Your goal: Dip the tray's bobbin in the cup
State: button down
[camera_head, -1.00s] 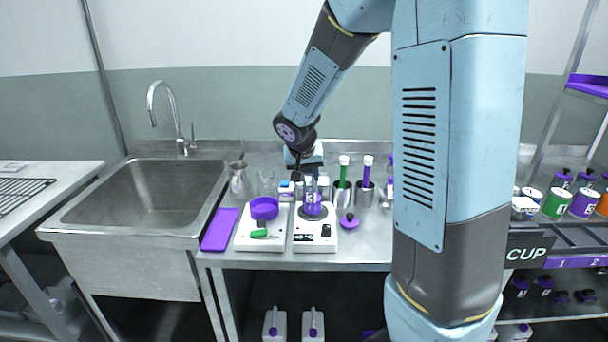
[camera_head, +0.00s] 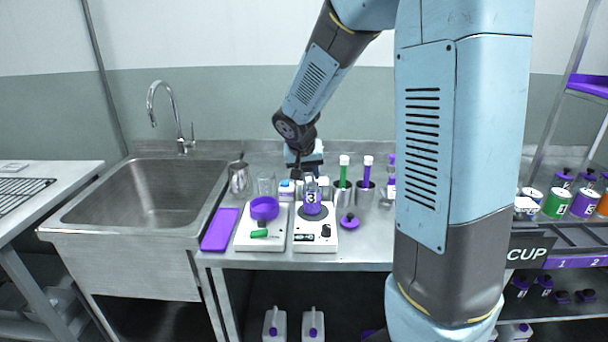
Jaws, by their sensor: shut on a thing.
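My gripper (camera_head: 309,174) is small in the view, behind and above a clear jar (camera_head: 312,205) with a purple label marked 3. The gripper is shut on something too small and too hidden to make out. I cannot tell whether that is the bobbin. The jar stands on a white square device (camera_head: 315,237) with a knob. A flat purple tray (camera_head: 220,230) lies at the left of the bench, and its top looks bare. The word CUP shows on a dark sign (camera_head: 526,254) at the right. I cannot tell which vessel is the cup.
A second white device (camera_head: 250,243) carries a purple dish (camera_head: 264,208) and a green item (camera_head: 259,234). A purple-knobbed lid (camera_head: 349,221) lies nearby. A sink (camera_head: 145,195) is at left.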

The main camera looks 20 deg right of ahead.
jog(key=shift+s+a+r, duration=0.1)
jog(key=shift+a+r, duration=0.1)
jog(key=shift+r, duration=1.25)
jog(key=shift+w+a+r, duration=0.1)
jog(key=shift+a+r, duration=0.15)
jog(key=shift+r, duration=1.15)
jog(key=shift+s+a+r, duration=0.1)
jog(key=shift+a+r, duration=0.1)
jog(key=shift+r, duration=1.25)
notch_tip(320, 180, up, 4)
